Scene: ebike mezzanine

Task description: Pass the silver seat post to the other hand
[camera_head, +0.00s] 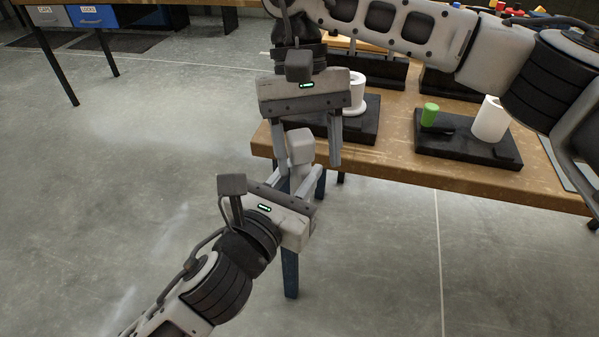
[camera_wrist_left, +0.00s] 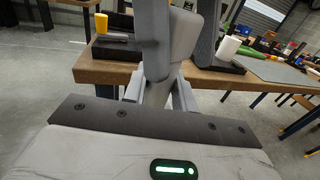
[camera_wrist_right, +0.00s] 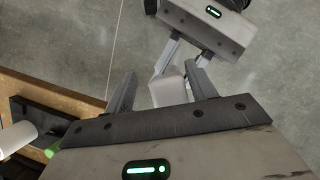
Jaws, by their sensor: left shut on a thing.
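The silver seat post (camera_head: 300,146) is a pale grey piece with a blocky upper end. My left gripper (camera_head: 301,178), coming up from below, is shut on its lower part. The post also shows in the left wrist view (camera_wrist_left: 183,42), rising between the left fingers. My right gripper (camera_head: 309,172) hangs from above, its fingers open on either side of the post's upper end. In the right wrist view the post (camera_wrist_right: 168,91) stands between the open fingers with a gap on each side. The part inside the left jaws is mostly hidden.
A wooden workbench (camera_head: 380,160) stands behind and right of the grippers. It bears black trays (camera_head: 470,148) with white cylinders (camera_head: 490,120) and a green piece (camera_head: 430,114). Open concrete floor lies left and in front. Another bench with blue and grey bins (camera_head: 93,16) stands far left.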

